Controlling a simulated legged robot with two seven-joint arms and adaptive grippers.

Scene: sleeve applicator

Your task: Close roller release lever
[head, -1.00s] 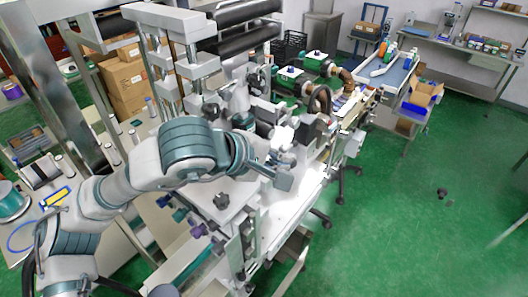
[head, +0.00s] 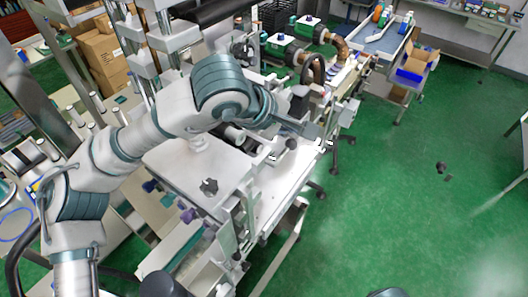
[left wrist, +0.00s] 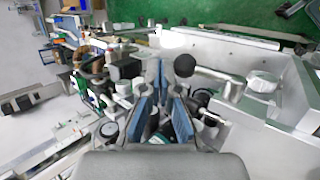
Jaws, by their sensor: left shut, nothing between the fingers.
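The lever, a grey metal rod with a black ball knob (head: 291,143), stands out from the machine in the head view, just below my left gripper (head: 308,129). In the left wrist view the lever's black knob (left wrist: 184,65) is right of the fingertips, and its rod runs right to a metal pivot. My left gripper (left wrist: 160,88) is shut with nothing between its blue-padded fingers. Its tips are close to the knob; I cannot tell if they touch it. The rollers by the lever are partly hidden by my arm. My right gripper is not in view.
The white machine table (head: 195,170) carries a black star knob (head: 209,186). Green motors (head: 285,44) and brown pipes stand behind the gripper. A trolley with an open cardboard box (head: 420,58) is at the upper right. The green floor at right is mostly clear.

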